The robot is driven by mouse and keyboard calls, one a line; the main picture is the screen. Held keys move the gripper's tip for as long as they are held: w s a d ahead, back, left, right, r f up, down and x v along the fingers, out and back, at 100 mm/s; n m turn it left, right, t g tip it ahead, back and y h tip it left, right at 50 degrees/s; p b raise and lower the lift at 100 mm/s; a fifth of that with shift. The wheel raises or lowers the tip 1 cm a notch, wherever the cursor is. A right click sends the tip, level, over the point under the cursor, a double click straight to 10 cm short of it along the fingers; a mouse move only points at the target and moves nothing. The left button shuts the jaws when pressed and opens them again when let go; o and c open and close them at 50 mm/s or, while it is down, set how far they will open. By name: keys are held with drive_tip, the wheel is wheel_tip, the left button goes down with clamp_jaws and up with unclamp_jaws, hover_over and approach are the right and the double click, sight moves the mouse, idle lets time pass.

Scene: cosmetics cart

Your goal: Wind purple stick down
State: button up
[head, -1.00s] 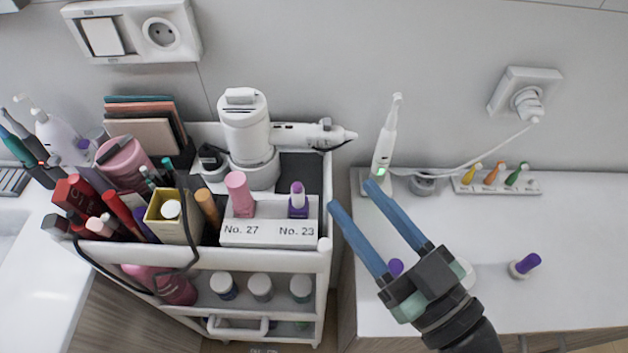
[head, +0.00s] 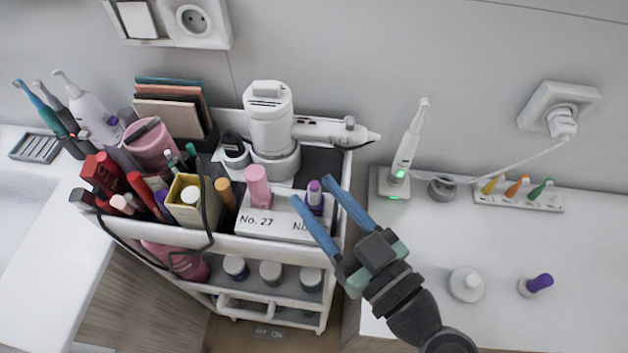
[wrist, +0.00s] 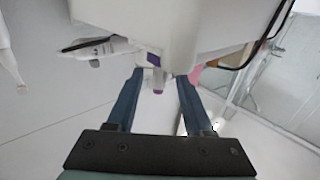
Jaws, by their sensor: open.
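The purple stick (head: 315,196) stands upright in the white holder (head: 270,225), at the No. 23 place on the cart's top. Its lower part is dark purple and its top is lighter. My gripper (head: 311,189) is open, with its two blue fingertips on either side of the stick in the head view. One finger covers part of the holder's No. 23 label. In the wrist view the purple stick (wrist: 157,80) shows between the open fingertips, near their ends. I cannot tell if a finger touches it.
A pink stick (head: 257,186) stands left of the purple one in the holder. A white hair tool (head: 268,115) is behind. On the right counter are a white toothbrush (head: 408,145), a white round object (head: 466,284) and a purple-topped piece (head: 539,283).

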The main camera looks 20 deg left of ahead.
drive_tip(key=shift+x, duration=0.95)
drive_tip(key=shift+c, duration=0.2)
clamp_jaws()
